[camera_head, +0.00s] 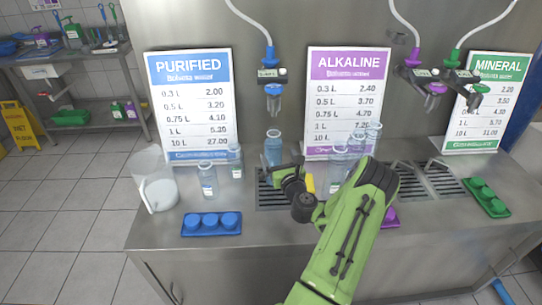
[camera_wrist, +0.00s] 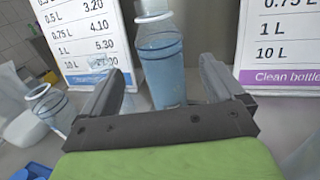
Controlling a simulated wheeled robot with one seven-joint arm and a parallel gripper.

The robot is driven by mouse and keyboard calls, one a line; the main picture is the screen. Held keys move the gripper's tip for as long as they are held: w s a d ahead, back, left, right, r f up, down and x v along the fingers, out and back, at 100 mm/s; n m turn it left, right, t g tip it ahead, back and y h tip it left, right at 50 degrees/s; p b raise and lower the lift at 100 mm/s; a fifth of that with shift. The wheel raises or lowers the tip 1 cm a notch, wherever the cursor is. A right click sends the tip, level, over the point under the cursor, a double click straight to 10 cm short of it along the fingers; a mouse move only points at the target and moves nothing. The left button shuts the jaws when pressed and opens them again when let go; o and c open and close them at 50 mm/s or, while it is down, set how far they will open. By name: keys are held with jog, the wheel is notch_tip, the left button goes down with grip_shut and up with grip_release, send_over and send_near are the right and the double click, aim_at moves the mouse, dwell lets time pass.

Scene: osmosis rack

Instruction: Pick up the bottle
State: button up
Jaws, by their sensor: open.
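A clear, bluish bottle (camera_head: 273,148) stands upright on the drain grate below the blue-collared dispenser nozzle (camera_head: 272,75). In the wrist view the bottle (camera_wrist: 166,75) appears between my two fingers, with clear gaps on both sides. My gripper (camera_wrist: 163,68) is open and holds nothing. In the head view my gripper (camera_head: 283,172) is low in front of the bottle, hiding its base. I cannot tell how far the fingers reach along its sides.
Several other clear bottles (camera_head: 207,180) stand left and right of the grate. A clear pitcher (camera_head: 157,182) is at the counter's left. A blue cap tray (camera_head: 211,224) lies at the front. Price signs (camera_head: 190,103) stand behind.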

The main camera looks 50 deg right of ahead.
aim_at(272, 142)
jog(key=p+x, duration=0.1)
jog(key=x, duration=0.7)
jog(key=shift+w+d+f, duration=0.1)
jog(key=shift+d, duration=0.1)
grip_shut()
